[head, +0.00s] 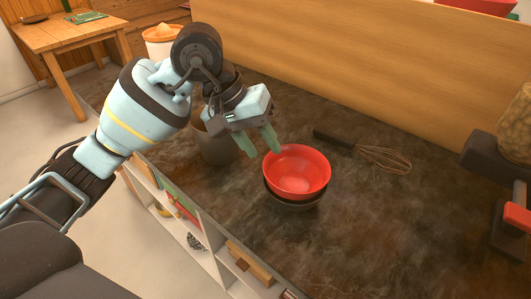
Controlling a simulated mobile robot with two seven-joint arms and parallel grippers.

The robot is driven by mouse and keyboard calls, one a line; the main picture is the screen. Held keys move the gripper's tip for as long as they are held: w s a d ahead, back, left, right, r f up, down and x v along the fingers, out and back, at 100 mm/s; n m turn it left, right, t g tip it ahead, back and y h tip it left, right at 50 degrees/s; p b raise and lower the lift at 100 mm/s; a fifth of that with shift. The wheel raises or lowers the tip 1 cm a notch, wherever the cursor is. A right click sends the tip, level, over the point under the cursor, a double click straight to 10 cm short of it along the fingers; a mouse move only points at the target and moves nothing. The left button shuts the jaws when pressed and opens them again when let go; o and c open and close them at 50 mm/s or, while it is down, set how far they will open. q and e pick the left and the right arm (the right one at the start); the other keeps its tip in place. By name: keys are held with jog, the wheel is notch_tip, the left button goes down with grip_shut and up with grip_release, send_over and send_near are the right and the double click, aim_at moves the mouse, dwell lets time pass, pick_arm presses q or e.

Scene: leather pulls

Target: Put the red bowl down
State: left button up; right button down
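The red bowl (298,172) sits upright in a dark bowl (294,205) on the dark stone-like counter (350,235). Only the lower outside of the dark bowl shows beneath it. My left gripper (262,148) is at the upper left edge of the red bowl. Its two green fingers are spread apart with nothing visible between them. One fingertip is close to the bowl's rim; I cannot tell if it touches. My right gripper is not in view.
A grey container (216,148) stands behind my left gripper. A whisk (380,157) lies behind the bowls. A grinder-like appliance (513,130) with red parts is at the right. A wooden panel (370,75) borders the counter's back. The counter in front right is clear.

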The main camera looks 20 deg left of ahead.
pick_arm(q)
jog(key=v, duration=0.9)
dwell(0.3)
